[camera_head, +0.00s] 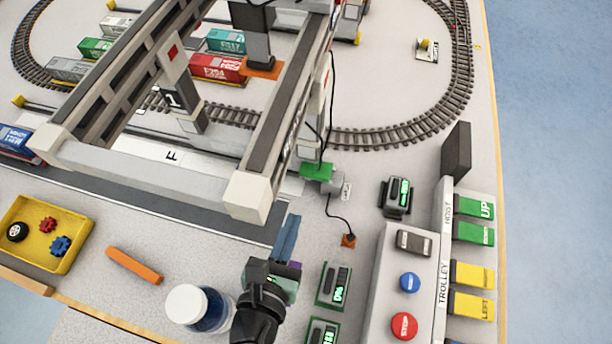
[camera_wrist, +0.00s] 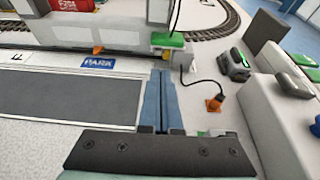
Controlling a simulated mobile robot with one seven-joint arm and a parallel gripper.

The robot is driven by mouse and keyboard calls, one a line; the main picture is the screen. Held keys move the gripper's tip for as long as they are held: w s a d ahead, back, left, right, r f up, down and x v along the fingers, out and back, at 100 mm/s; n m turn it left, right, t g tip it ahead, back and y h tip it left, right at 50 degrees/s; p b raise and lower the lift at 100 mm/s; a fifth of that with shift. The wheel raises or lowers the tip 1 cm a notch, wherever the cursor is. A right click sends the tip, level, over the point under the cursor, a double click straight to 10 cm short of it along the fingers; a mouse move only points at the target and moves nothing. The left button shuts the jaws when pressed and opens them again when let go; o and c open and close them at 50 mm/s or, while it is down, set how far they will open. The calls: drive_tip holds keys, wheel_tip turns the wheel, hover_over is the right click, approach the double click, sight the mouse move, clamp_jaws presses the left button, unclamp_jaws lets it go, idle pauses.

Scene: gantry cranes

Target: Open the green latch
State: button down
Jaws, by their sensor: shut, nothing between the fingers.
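A green latch-like piece (camera_head: 317,170) sits at the foot of the crane's near right leg, beside a small grey block. It also shows in the wrist view (camera_wrist: 168,40), top centre, above my fingertips. Whether it is open or closed cannot be told. My gripper (camera_head: 291,222) is in front of the green piece, apart from it, with its blue fingers pointing toward it. In the wrist view the fingers (camera_wrist: 161,75) are together with nothing between them.
The gantry crane beam (camera_head: 275,140) stands close to the left of my fingers. A cable runs to an orange socket (camera_head: 348,240) on the right. The control box (camera_head: 405,270) is farther right. A white-capped jar (camera_head: 186,304) stands left of my wrist.

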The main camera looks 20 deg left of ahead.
sight(308, 177)
drive_tip(key=shift+s, duration=0.15)
drive_tip(key=x, duration=1)
drive_tip(key=shift+r+m+y+p, duration=0.4)
drive_tip(key=shift+r+m+p, duration=0.15)
drive_tip(key=shift+p, duration=0.6)
drive_tip(key=r+m+y+p, duration=0.1)
drive_tip(key=p, duration=0.2)
drive_tip(key=shift+d+m, duration=0.1)
drive_tip(key=shift+m, duration=0.25)
drive_tip(key=shift+d+r+m+y+p, duration=0.1)
drive_tip(key=shift+r+m+y+p, duration=0.4)
drive_tip(key=shift+p, duration=0.5)
drive_tip(key=m+p, duration=0.1)
drive_tip(key=m+y+p, duration=0.1)
drive_tip(key=m, duration=0.1)
drive_tip(key=shift+d+r+t, duration=0.35)
drive_tip(key=shift+d+t, duration=0.05)
drive_tip(key=m, duration=0.1)
drive_tip(key=d+m+y, duration=0.1)
drive_tip(key=m, duration=0.1)
drive_tip(key=shift+d+r+t, duration=0.15)
drive_tip(key=shift+r+t, duration=0.25)
